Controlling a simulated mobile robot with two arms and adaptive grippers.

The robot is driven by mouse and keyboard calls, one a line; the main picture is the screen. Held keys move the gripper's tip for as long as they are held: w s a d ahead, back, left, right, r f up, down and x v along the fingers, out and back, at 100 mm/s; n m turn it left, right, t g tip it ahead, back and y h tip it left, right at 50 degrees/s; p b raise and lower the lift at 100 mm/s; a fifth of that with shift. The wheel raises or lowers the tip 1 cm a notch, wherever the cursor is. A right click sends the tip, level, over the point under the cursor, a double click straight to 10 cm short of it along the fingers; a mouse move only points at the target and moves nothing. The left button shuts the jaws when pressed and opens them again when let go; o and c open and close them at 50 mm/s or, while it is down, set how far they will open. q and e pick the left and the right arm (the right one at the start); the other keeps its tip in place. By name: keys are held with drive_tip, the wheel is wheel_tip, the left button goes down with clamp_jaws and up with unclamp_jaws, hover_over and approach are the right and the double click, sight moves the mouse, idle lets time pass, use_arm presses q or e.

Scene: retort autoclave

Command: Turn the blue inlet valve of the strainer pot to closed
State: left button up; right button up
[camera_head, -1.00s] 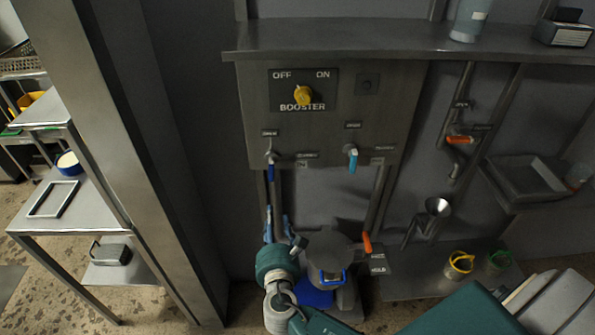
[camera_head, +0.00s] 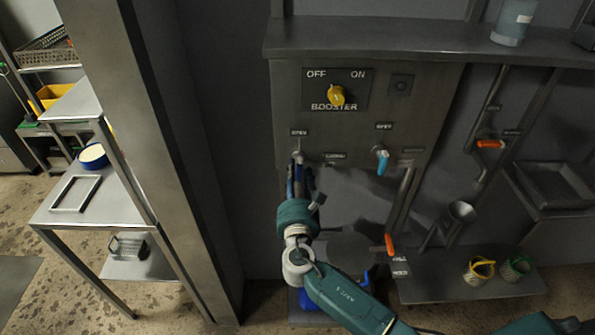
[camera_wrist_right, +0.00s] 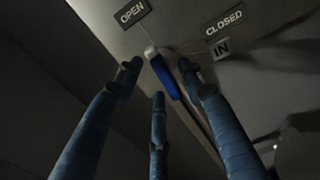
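The dark blue inlet valve handle (camera_wrist_right: 166,78) hangs down from its pivot on the steel panel, under an OPEN label (camera_wrist_right: 132,12). A CLOSED label (camera_wrist_right: 224,22) and an IN tag are to its right. In the head view the valve's pivot (camera_head: 298,157) shows, but my gripper mostly hides the handle. My right gripper (camera_head: 296,180) is just below the pivot. In the wrist view its fingers (camera_wrist_right: 160,80) are spread open around the handle, with fingertips near it; contact cannot be told. The strainer pot (camera_head: 350,248) is below, partly behind my arm. My left gripper is not in view.
A yellow BOOSTER knob (camera_head: 336,95) sits above. A light-blue valve handle (camera_head: 382,162) is to the right, and an orange handle (camera_head: 389,245) is lower down. A shelf (camera_head: 400,42) juts out above the panel. A steel post (camera_head: 150,150) stands left.

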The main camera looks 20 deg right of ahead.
drive_tip(key=shift+w+d, duration=0.2)
drive_tip(key=shift+w, duration=0.2)
drive_tip(key=shift+c, duration=0.2)
drive_tip(key=c, duration=0.9)
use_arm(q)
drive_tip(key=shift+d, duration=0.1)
use_arm(e)
clamp_jaws()
